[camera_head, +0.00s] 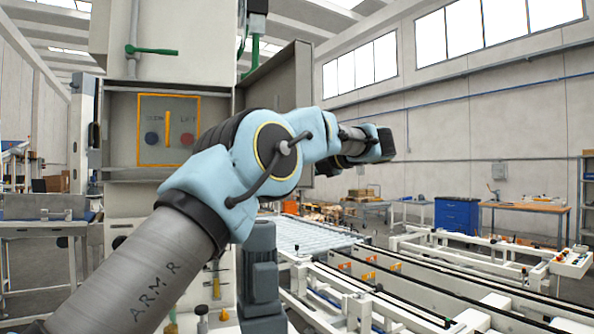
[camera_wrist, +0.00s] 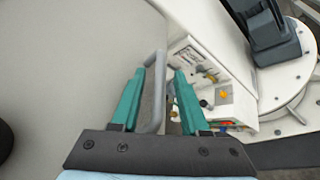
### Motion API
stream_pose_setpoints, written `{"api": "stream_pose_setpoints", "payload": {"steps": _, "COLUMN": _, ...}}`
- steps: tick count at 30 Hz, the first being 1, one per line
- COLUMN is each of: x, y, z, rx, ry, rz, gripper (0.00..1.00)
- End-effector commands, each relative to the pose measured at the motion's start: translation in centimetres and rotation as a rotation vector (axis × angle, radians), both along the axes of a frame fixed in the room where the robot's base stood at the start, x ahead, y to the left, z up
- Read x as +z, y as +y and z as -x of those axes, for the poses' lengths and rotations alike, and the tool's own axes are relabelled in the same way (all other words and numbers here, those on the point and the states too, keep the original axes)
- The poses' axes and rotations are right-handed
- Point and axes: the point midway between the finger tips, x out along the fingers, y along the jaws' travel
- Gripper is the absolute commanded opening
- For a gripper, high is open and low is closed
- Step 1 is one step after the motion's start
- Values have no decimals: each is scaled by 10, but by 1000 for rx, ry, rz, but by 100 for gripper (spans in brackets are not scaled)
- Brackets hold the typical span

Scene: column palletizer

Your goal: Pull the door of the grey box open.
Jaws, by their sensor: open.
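The grey box (camera_head: 119,130) stands at centre left in the head view. Its door (camera_head: 282,78) is swung out to the right, so the inside shows. Inside is a panel (camera_head: 150,110) in an orange frame, with a yellow lever between a blue and a red knob. In the wrist view, my gripper (camera_wrist: 158,72) is open, with its teal fingers on either side of a grey bar handle (camera_wrist: 161,90). The handle lies beside the edge of a broad grey surface (camera_wrist: 75,75), which looks like the door. Touch cannot be told. My arm hides the lower door in the head view.
A roller conveyor (camera_head: 318,238) and low white rails (camera_head: 400,290) lie right of the box. A grey motor (camera_head: 260,275) stands below the door. A blue cabinet (camera_head: 457,217) and workbench stand further back.

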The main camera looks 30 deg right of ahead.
Motion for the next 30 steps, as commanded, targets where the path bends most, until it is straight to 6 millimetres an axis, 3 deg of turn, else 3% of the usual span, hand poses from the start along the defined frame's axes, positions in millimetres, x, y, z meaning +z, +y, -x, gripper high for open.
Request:
{"api": "stream_pose_setpoints", "payload": {"steps": 15, "x": 17, "y": -27, "z": 84, "rx": -3, "ry": 1, "rz": 0, "gripper": 45}}
{"api": "stream_pose_setpoints", "payload": {"steps": 21, "x": 22, "y": -30, "z": 98, "rx": -1, "ry": 0, "rz": 0, "gripper": 45}}
{"api": "stream_pose_setpoints", "payload": {"steps": 29, "x": 22, "y": -30, "z": 98, "rx": -1, "ry": 1, "rz": -1, "gripper": 45}}
{"api": "stream_pose_setpoints", "payload": {"steps": 30, "x": 22, "y": -30, "z": 98, "rx": -2, "ry": 0, "rz": -1, "gripper": 40}}
